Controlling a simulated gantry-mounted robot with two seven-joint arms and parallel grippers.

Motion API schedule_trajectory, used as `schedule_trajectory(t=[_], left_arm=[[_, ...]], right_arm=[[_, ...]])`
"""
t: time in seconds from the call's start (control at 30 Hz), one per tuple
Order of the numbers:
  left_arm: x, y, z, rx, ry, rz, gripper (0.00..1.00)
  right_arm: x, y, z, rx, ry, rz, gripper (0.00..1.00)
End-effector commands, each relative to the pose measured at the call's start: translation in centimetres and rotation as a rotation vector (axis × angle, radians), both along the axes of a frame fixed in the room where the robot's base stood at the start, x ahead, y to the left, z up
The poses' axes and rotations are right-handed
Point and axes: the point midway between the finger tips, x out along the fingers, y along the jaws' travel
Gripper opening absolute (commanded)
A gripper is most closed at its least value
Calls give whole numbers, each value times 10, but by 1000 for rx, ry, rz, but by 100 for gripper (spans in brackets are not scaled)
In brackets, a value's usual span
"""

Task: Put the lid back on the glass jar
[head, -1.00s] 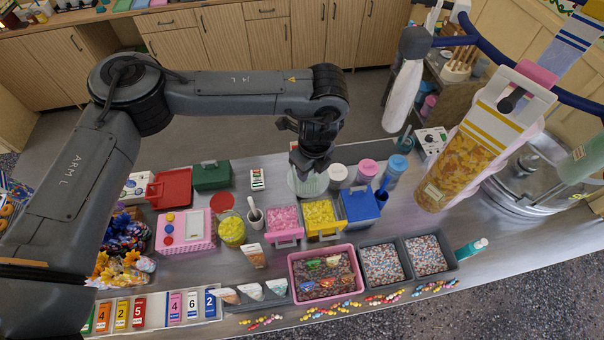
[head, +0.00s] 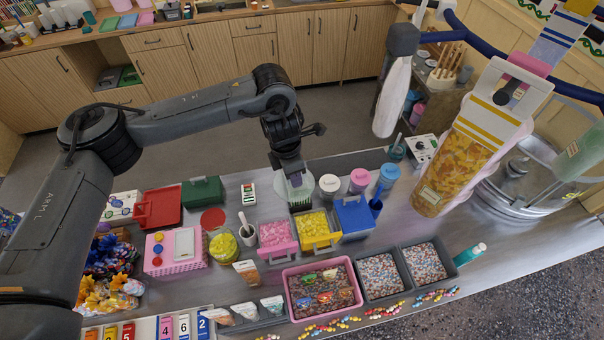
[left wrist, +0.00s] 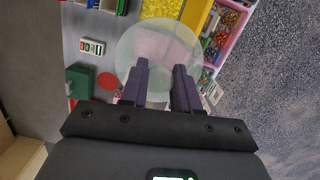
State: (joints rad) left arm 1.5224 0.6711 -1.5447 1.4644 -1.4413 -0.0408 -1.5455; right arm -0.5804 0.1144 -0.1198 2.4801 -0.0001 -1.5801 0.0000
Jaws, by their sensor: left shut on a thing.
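My left gripper (head: 294,182) is above the back part of the counter, shut on a pale, see-through round thing that looks like the lid (head: 302,199). In the left wrist view the lid (left wrist: 157,40) is a clear disc spreading around the fingertips (left wrist: 160,72), which grip near its middle. The likely glass jar (head: 222,247), a round greenish one with yellow sweets, stands to the left of the gripper and nearer the front. The lid is held apart from this jar. My right gripper is not in view.
A flat red disc (head: 212,219) lies behind the jar. Pink (head: 279,247) and yellow (head: 336,239) bins and a blue box (head: 356,217) are close by. Lidded jars (head: 359,180) stand right of the gripper.

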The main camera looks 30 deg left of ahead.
Motion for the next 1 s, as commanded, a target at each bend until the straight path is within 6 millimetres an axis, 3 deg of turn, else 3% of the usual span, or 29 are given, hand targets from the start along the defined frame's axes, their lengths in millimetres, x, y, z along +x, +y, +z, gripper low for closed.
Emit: schedule_trajectory(t=[0.17,0.3,0.5,0.73,1.0], left_arm=[[-6,39,-33,-1,2,-287,0],[-24,90,-72,-2,6,-468,0],[-61,156,-120,0,6,-433,0],[-97,196,-153,2,6,-364,0],[-127,219,-181,1,3,-332,0]], right_arm=[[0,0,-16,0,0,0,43],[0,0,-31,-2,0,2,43],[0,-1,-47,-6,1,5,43],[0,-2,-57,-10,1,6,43],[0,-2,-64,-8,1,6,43]])
